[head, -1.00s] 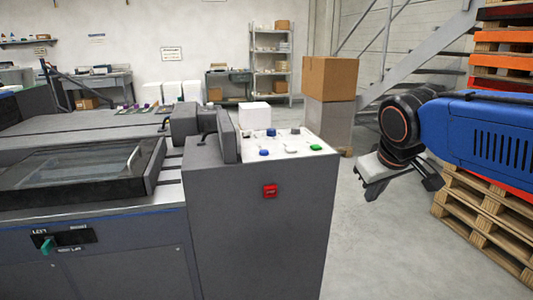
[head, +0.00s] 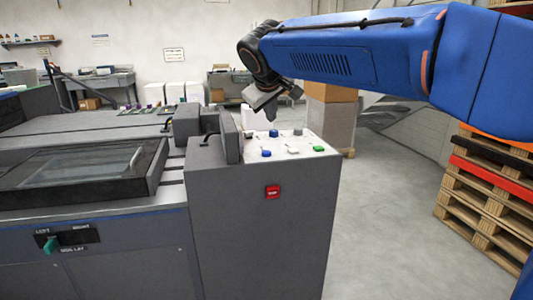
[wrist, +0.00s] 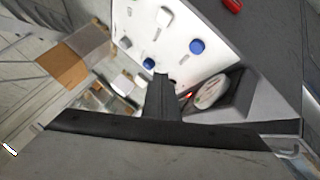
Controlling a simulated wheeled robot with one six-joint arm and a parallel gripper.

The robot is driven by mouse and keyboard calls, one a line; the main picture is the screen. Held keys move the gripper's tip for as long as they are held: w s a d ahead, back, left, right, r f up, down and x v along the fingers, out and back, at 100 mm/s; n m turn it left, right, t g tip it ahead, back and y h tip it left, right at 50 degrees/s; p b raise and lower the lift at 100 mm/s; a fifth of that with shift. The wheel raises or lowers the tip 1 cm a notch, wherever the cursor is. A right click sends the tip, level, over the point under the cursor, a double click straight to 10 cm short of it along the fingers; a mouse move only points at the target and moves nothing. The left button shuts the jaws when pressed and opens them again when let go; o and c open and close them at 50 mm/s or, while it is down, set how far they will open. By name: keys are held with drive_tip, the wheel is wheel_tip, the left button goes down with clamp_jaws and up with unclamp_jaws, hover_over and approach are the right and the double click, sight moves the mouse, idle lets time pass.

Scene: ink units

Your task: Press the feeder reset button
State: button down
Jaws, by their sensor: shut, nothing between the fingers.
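A white sloped control panel (head: 306,141) tops the grey cabinet. It carries a near blue button (head: 266,153), a far blue button (head: 273,133), a green button (head: 318,149), a grey button (head: 298,131) and white ones. A red button (head: 272,191) sits on the cabinet front. I cannot read which is the feeder reset. My gripper (head: 271,117) is shut and empty, above the panel's far left part and apart from it. In the wrist view my gripper (wrist: 161,85) points towards the panel, with the near blue button (wrist: 197,47) and far blue button (wrist: 149,64) ahead.
A dark upright housing (head: 229,137) stands at the panel's left edge, close to my gripper. The press (head: 80,180) spreads to the left. A cardboard box (head: 331,93) is behind the panel. Stacked pallets (head: 485,190) stand at the right. The floor between is clear.

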sight(266, 154)
drive_tip(key=shift+w+a+r, duration=0.2)
drive_tip(key=shift+w+a, duration=0.1)
drive_tip(key=shift+a, duration=0.4)
drive_tip(key=shift+f, duration=0.15)
drive_tip(key=shift+f, duration=4.3)
drive_tip(key=shift+f, duration=0.1)
drive_tip(key=shift+f, duration=0.3)
drive_tip(key=shift+f, duration=0.4)
drive_tip(key=shift+r, duration=0.85)
